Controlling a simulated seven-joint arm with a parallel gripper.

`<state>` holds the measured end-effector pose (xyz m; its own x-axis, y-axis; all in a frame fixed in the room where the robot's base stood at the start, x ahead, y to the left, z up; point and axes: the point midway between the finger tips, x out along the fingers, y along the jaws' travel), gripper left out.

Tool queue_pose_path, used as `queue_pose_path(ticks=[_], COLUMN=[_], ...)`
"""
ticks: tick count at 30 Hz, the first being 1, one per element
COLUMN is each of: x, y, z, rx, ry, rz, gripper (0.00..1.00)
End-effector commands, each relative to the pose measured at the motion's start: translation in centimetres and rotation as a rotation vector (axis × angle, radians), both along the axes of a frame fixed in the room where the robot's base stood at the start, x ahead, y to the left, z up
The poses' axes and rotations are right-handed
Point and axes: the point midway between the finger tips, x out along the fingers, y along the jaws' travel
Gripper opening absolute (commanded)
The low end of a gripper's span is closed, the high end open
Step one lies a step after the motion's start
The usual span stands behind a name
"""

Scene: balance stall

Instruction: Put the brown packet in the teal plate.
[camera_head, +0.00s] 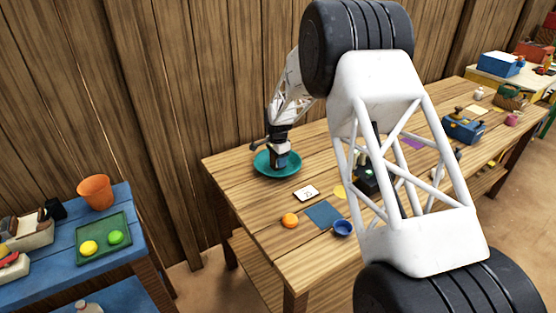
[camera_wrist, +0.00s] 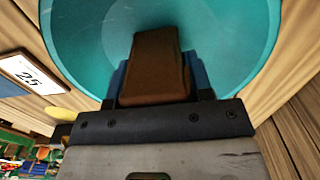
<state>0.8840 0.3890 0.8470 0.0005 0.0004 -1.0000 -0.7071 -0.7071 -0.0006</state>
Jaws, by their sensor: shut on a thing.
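The teal plate (camera_head: 264,168) is on the wooden table near its far left end. It also fills the upper part of the wrist view (camera_wrist: 85,45). My gripper (camera_head: 281,160) is over the plate, pointing down. In the wrist view my gripper (camera_wrist: 160,82) is shut on the brown packet (camera_wrist: 157,62), with a blue finger on each side. The packet lies against the plate's inside in that view; I cannot tell whether it touches the plate. In the head view the packet is mostly hidden by my gripper.
A white card (camera_head: 306,193) with a number lies just right of the plate. My arm hides part of the table's middle.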

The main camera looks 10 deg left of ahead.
Motion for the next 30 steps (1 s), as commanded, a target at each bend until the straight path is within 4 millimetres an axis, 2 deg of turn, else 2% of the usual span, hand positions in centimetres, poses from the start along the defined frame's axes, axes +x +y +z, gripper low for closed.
queue_pose_path(ticks=[11, 12, 17, 30], x=[0.01, 0.00, 0.00, 0.01], y=[0.00, 0.00, 0.00, 0.00], z=[-0.26, -0.29, -0.29, 0.24], rx=[0.000, 0.000, 0.000, 0.000], ry=[0.000, 0.000, 0.000, 0.000], rz=[0.000, 0.000, 0.000, 0.000], gripper=[0.17, 0.50, 0.72, 0.72])
